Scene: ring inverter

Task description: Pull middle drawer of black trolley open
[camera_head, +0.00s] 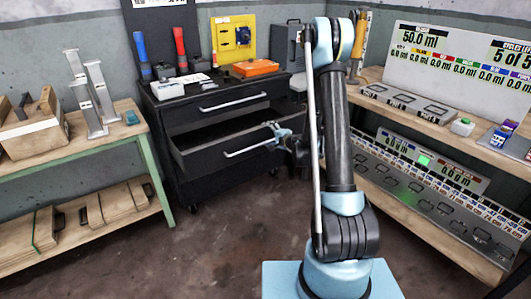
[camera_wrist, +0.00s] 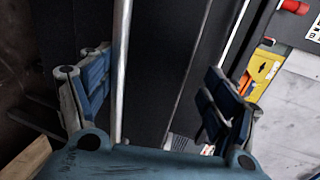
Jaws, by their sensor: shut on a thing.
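The black trolley (camera_head: 182,178) stands against the back wall in the head view. Its middle drawer (camera_head: 205,155) stands out from the body, with its inside showing beneath the shut top drawer (camera_head: 195,111). The middle drawer's silver bar handle (camera_head: 245,150) runs across its front. My gripper (camera_head: 277,133) is at the right end of this handle and shut on it. In the wrist view, a silver handle bar (camera_wrist: 122,65) runs up beside the left finger of my gripper (camera_wrist: 158,98). The exact finger contact is hard to see.
A wooden workbench (camera_head: 85,135) stands left of the trolley, and a shelf unit (camera_head: 430,115) stands close on the right of my arm. An orange case (camera_head: 255,68) and several tools lie on the trolley top. The floor (camera_head: 200,250) before the trolley is clear.

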